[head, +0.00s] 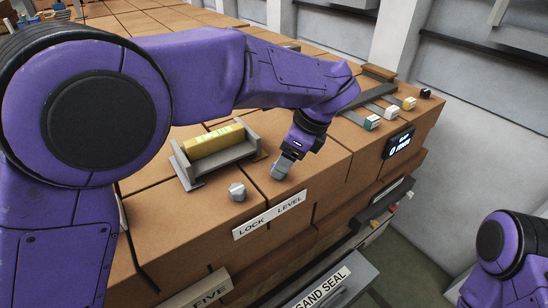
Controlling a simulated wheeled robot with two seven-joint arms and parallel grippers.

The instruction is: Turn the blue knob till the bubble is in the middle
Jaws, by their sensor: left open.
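A yellow bubble vial (213,141) lies in a grey cradle (216,163) on the brick top. The bubble itself is too small to make out. My left gripper (281,169) points down at the brick top, above the LEVEL end of the label, and is open. A grey-blue shape shows at its tip; I cannot tell fingers from knob there, and no blue knob shows clearly. A pale grey knob (237,191) stands apart to the left, above the word LOCK. Part of my right arm shows at the lower right; its gripper is out of view.
The LOCK LEVEL label (269,214) is on the front edge of the bricks. A dark display (398,143) is on the right face. Several small coloured blocks on grey strips lie at the back right. A SAND SEAL panel (322,288) juts out below.

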